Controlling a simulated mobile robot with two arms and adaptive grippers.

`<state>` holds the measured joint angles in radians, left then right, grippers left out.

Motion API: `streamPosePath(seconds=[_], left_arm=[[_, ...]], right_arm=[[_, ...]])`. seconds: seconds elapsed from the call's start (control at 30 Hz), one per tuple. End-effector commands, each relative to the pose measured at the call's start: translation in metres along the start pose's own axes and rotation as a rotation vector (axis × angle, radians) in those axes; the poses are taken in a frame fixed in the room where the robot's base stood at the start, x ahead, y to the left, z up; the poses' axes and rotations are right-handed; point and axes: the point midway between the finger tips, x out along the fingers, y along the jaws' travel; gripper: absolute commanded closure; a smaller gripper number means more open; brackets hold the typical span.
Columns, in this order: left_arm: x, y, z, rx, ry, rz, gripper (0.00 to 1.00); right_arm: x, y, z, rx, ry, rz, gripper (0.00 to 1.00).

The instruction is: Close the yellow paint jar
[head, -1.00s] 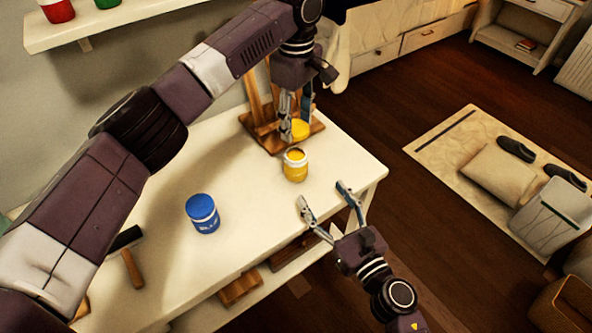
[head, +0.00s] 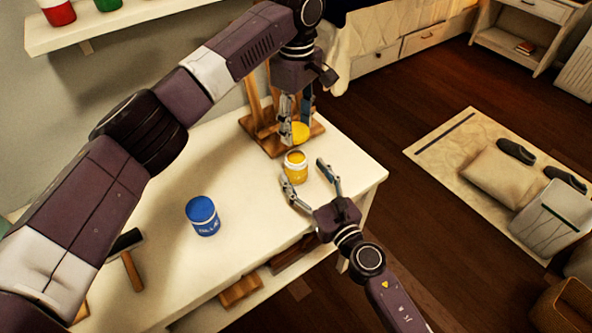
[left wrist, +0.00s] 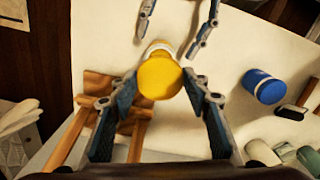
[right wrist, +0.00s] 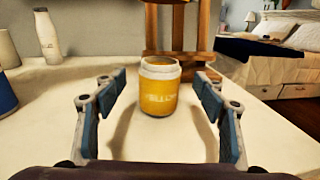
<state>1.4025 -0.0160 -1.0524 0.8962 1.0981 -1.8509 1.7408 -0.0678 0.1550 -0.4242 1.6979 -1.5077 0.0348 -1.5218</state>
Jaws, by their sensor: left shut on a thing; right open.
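The yellow paint jar (head: 295,167) stands upright and open on the white table, with yellow paint showing at its mouth. In the right wrist view the jar (right wrist: 160,88) faces me with its label, between the fingers and a little beyond them. My right gripper (head: 307,174) is open, its fingers just short of or beside the jar. My left gripper (head: 294,122) is shut on the yellow lid (head: 301,132), holding it above the table behind the jar. In the left wrist view the lid (left wrist: 159,76) sits between the fingertips and partly covers the jar (left wrist: 158,46).
A wooden easel (head: 262,138) stands behind the lid. A dark-headed tool (head: 130,262) lies at the table's left. The table's right edge is close by.

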Motion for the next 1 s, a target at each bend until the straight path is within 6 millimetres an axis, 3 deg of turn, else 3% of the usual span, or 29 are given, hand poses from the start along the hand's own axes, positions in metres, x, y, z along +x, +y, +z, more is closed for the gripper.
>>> streamPosePath(seconds=[0.23, 0.63, 1.0], left_arm=[[0.0, 0.0, 0.0, 0.0, 0.0, 0.0, 0.66], [0.0, 0.0, 0.0, 0.0, 0.0, 0.0, 0.66], [0.0, 0.0, 0.0, 0.0, 0.0, 0.0, 0.66]], right_arm=[[0.028, 0.0, 0.001, 0.0, -0.002, -0.001, 0.35], [0.032, 0.0, 0.0, 0.001, -0.001, 0.0, 0.36], [0.032, 0.0, 0.0, 0.001, -0.001, -0.001, 0.77]])
